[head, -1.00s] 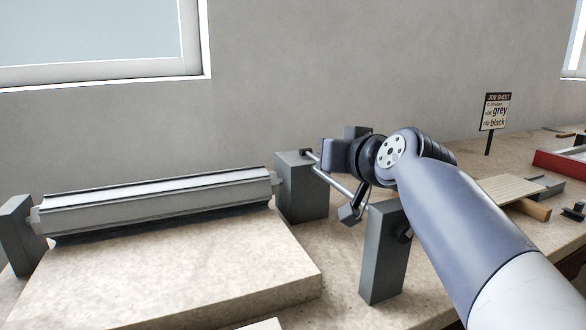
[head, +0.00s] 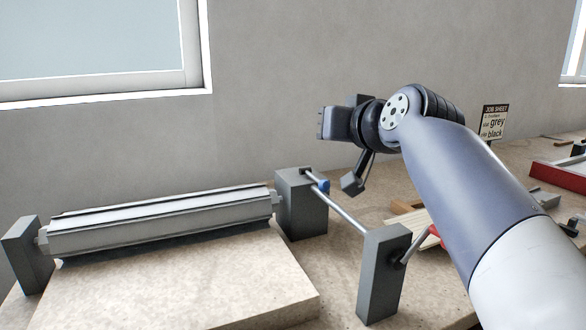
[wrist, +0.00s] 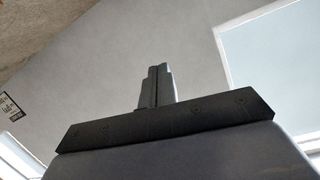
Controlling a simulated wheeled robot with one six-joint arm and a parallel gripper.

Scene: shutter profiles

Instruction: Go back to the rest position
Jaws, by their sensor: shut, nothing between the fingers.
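My gripper (head: 322,123) is raised in the head view, above and behind the rod between the grey blocks, clear of everything and pointing left. In the wrist view its fingers (wrist: 157,85) are together with nothing between them, against the grey wall. The grey ribbed shutter profile roll (head: 160,222) lies across the left of the bench between end blocks. A thin metal rod (head: 345,216) with a small blue piece (head: 322,186) runs between two grey blocks, the rear one (head: 302,205) and the front one (head: 384,275).
A job sheet sign (head: 494,121) naming grey and black stands at the back right. A red-edged tray (head: 560,176) lies at the far right, and other parts lie partly behind my arm. The pale slab (head: 190,285) before the roll is bare. The wall and windows are behind.

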